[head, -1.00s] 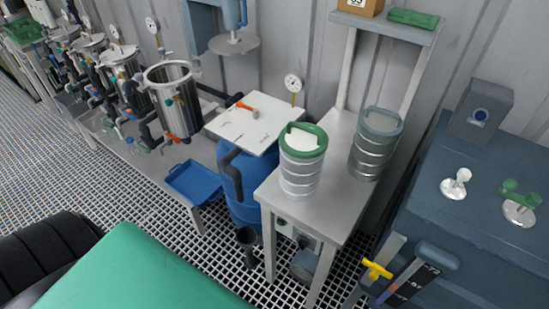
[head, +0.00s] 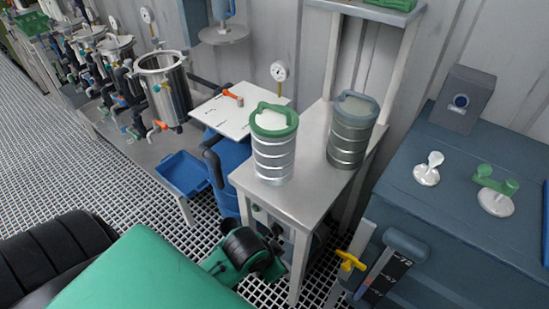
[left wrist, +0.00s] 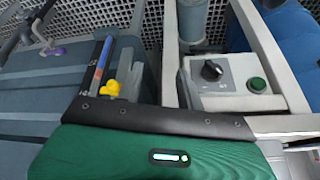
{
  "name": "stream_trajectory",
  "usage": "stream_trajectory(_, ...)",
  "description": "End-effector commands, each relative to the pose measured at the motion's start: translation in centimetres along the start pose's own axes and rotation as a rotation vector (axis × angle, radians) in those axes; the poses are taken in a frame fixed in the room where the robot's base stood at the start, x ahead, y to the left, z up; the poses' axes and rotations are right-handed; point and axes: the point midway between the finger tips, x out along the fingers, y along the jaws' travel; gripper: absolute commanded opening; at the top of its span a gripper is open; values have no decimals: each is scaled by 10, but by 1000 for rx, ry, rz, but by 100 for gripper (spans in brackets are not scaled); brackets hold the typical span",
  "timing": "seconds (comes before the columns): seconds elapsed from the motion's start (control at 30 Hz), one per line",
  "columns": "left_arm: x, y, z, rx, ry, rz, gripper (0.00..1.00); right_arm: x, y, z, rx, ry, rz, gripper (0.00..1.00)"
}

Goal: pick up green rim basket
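The green rim basket (head: 273,155) is a silver ribbed cylinder with a green rim and handle. It stands upright on the front part of the steel table (head: 308,190) in the head view. A similar basket with a grey rim (head: 347,143) stands behind it to the right. My left arm, green and black, shows low in the head view, in front of the table and below its top. The green rim basket does not show there. My right gripper is out of view.
A shelf (head: 372,12) rises above the table's back. A white board (head: 241,112) and a blue tray (head: 184,172) are to the left. A blue-grey cabinet (head: 455,215) stands at right. The left wrist view shows a control box (left wrist: 228,80) with a knob.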

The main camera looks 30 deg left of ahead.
Motion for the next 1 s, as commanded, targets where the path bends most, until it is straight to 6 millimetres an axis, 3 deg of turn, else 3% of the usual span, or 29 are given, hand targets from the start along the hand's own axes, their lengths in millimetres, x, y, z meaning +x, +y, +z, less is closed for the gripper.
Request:
stream_trajectory(0.03,-5,-4,-18,47,30,3,38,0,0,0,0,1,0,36)
stream_trajectory(0.2,-20,-10,-71,217,109,25,38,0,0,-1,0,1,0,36)
stream_trajectory(0.37,-38,-18,-114,382,164,33,38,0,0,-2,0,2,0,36)
stream_trajectory(0.6,-78,-39,-174,658,212,6,38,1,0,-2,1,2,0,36)
stream_trajectory(0.8,-119,-67,-209,865,202,-42,38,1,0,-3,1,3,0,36)
stream_trajectory(1.0,-166,-102,-233,1026,159,-101,38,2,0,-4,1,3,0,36)
